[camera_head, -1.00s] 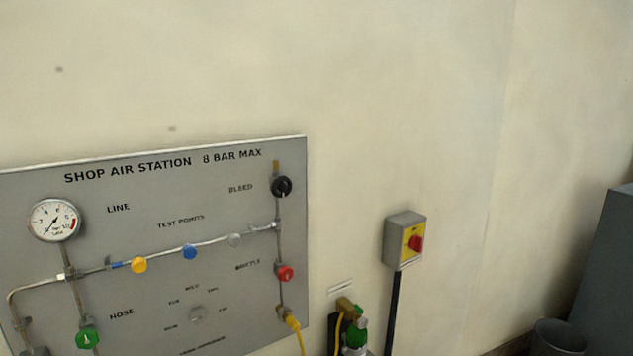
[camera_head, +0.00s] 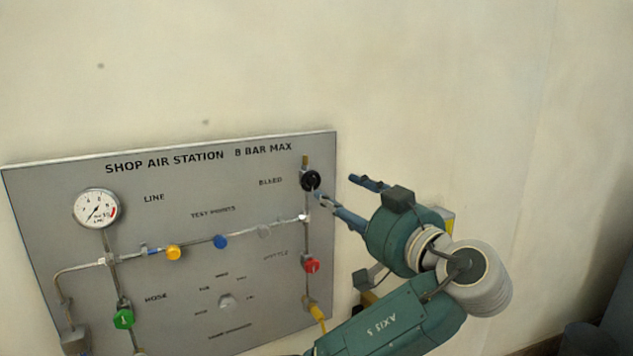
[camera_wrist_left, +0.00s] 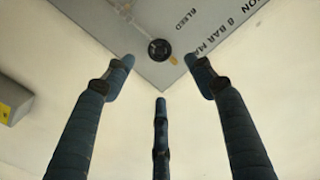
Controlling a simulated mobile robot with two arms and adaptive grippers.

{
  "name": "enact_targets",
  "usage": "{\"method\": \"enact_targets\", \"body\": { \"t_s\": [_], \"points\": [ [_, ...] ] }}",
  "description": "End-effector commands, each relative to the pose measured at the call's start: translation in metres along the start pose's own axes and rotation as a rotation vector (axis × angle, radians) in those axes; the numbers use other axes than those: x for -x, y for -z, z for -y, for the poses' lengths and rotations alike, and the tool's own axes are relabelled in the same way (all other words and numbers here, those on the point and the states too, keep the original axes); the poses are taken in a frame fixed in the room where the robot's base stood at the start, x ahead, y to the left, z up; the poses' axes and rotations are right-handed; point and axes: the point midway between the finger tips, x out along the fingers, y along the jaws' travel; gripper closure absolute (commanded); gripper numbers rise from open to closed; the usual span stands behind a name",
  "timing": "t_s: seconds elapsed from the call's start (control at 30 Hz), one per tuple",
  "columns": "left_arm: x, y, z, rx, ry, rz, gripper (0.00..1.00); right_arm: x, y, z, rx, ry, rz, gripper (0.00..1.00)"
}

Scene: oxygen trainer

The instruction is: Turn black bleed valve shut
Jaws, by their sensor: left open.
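The black bleed valve knob (camera_head: 310,181) sits at the upper right of the grey panel, beside the BLEED label. It also shows in the left wrist view (camera_wrist_left: 159,49), beyond the fingertips and roughly between the two side fingers. My left gripper (camera_head: 345,196) is in front of the panel's right edge, just right of the knob. In the left wrist view its three fingers (camera_wrist_left: 164,82) are spread open with nothing between them. One fingertip looks near the knob in the head view; I cannot tell whether it touches. My right gripper is not in view.
The grey panel (camera_head: 60,190) carries a gauge (camera_head: 96,208), a red knob (camera_head: 312,265), a green knob (camera_head: 123,318) and small coloured test points. My left arm mostly hides the yellow switch box (camera_head: 449,217).

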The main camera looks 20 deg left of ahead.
Motion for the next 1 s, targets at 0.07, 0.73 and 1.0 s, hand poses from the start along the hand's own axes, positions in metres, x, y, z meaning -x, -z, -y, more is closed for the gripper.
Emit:
{"method": "enact_targets", "body": {
  "t_s": [0.07, 0.73, 1.0],
  "points": [
    [-0.006, 0.005, 0.003, 0.004, 0.009, -0.005, 0.45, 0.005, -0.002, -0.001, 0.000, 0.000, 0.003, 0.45],
    [-0.105, 0.003, 0.002, 0.000, 0.005, -0.002, 0.45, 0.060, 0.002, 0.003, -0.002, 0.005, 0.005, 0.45],
    [-0.107, 0.001, 0.001, 0.001, 0.002, -0.002, 0.45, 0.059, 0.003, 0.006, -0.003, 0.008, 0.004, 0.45]
  ]
}}
